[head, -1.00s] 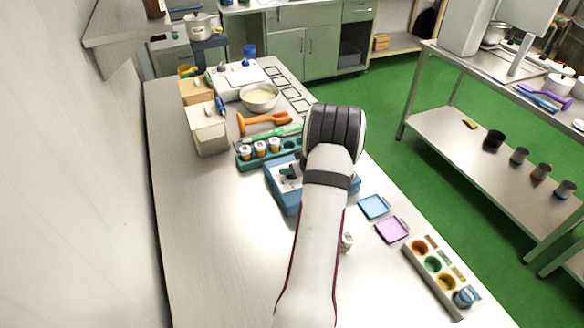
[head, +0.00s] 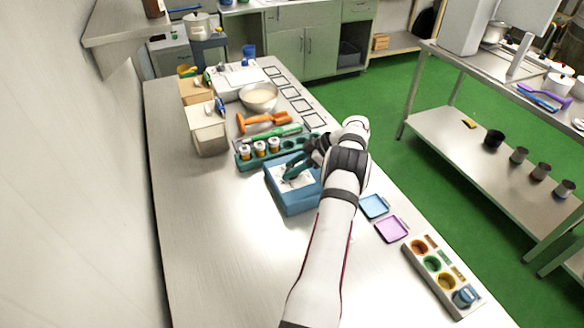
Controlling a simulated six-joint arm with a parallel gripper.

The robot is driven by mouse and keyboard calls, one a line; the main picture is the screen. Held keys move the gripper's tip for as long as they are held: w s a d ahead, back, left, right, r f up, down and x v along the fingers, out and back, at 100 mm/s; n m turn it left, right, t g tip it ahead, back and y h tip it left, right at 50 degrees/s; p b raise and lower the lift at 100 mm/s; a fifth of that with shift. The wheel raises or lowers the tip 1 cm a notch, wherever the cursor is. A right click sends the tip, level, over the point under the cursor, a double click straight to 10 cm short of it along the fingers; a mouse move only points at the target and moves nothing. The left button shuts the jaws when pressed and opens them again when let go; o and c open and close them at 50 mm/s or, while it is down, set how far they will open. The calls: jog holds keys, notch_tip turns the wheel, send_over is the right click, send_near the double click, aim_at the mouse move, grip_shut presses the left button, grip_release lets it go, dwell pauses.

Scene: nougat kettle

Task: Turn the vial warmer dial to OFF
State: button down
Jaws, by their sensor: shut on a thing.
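The vial warmer is a blue box (head: 292,205) with a pale top panel, standing in the middle of the steel table. My gripper (head: 291,176) reaches in from the right, low over this panel. Its dark fingers are shut at the dial on the panel. The dial itself is hidden by the fingers, and its pointer and the OFF mark cannot be read. My forearm and wrist cover the warmer's right side.
A teal rack (head: 248,163) with several vials stands just behind the warmer, with orange (head: 262,121) and green tools beyond. Blue (head: 374,206) and purple (head: 392,229) trays and a sorting block (head: 437,270) lie right. The table's left front is clear.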

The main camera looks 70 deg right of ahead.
jog(key=shift+w+a+n+y, duration=0.1)
jog(key=shift+w+n+y, duration=0.15)
jog(key=shift+n, duration=0.25)
jog(key=shift+c, duration=1.8)
grip_release()
jog(key=shift+s, duration=0.1)
jog(key=v, duration=0.7)
jog(key=shift+s+r, duration=0.2)
jog(key=shift+r, duration=0.05)
